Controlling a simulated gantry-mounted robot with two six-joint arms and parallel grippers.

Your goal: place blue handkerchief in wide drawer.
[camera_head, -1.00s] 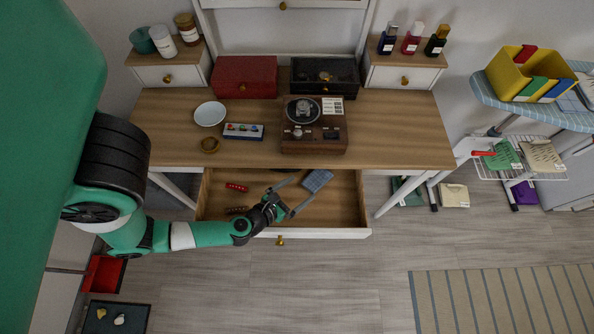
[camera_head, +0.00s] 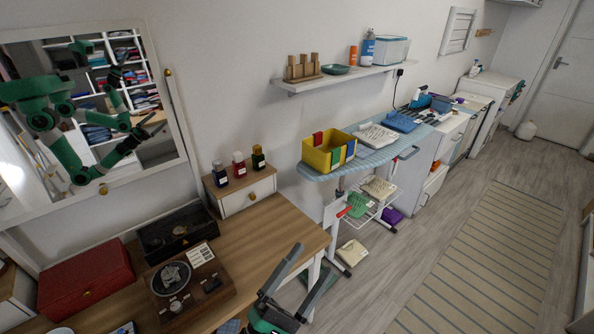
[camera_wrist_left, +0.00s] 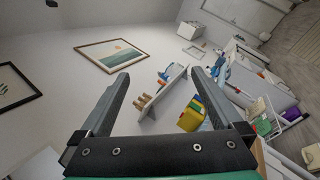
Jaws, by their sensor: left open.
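My left gripper (camera_head: 316,258) is at the bottom of the head view, beside the right end of the desk. Its fingers are apart and empty; the left wrist view shows the open fingers (camera_wrist_left: 162,76) with nothing between them. The wide drawer under the desk is out of view or hidden now. My right gripper is not in direct view.
The wooden desk (camera_head: 270,228) carries a record player (camera_head: 190,285), a red box (camera_head: 85,282) and a black box (camera_head: 178,232). An ironing board (camera_head: 375,158) holds a yellow bin (camera_head: 329,152). A mirror (camera_head: 90,105) hangs behind. The floor by the striped rug (camera_head: 490,260) is clear.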

